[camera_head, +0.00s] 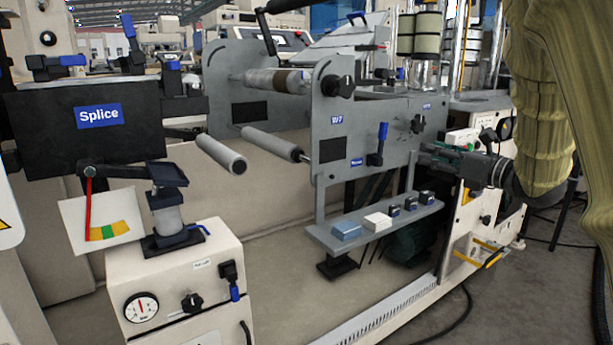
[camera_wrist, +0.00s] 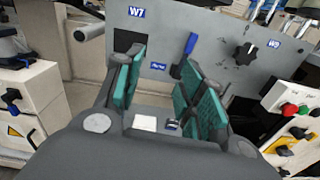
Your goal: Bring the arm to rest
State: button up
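My gripper (camera_head: 434,155) reaches in from the right in the head view, in front of the grey machine panel (camera_head: 345,135). Its teal-padded fingers stand apart in the wrist view (camera_wrist: 163,60), with nothing between them. The panel, labelled W7 and W9, lies beyond the fingers in the wrist view (camera_wrist: 215,40). A blue lever (camera_head: 378,145) and a black knob (camera_head: 417,124) are on the panel, left of my gripper in the head view. My arm, in an olive cover, fills the right edge of that view.
Rollers (camera_head: 222,155) stick out to the left. A Splice board (camera_head: 88,122) and a gauge cabinet (camera_head: 175,285) stand at left. Grey floor shows at lower right.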

jog(key=s+f+m+g+h, duration=0.1)
jog(key=s+f+m+h, duration=0.15)
jog(key=f+m, duration=1.05)
jog(key=s+f+m+g+h, duration=0.1)
jog(key=f+m+h, duration=0.35)
jog(key=f, duration=1.75)
jog(key=s+a+f+m+g+h, duration=0.15)
jog(key=s+f+m+g, duration=0.25)
jog(key=s+f+m, duration=0.65)
jog(key=s+a+f+m+g+h, duration=0.1)
jog(key=s+a+f+m+g, duration=0.3)
jog(key=s+f, duration=1.15)
jog(key=s+a+f+m+g+p, duration=0.1)
jog(key=s+f+m+g, duration=0.3)
jog(key=s, duration=0.6)
jog(key=s+a+f+m+g, duration=0.1)
jog(key=s+f+m, duration=0.4)
jog(key=s, duration=0.5)
notch_tip(320, 180, up, 38)
jog(key=m+p, duration=0.1)
jog(key=p, duration=3.6)
jog(key=shift+r+p, duration=0.25)
jog(key=shift+p, duration=0.15)
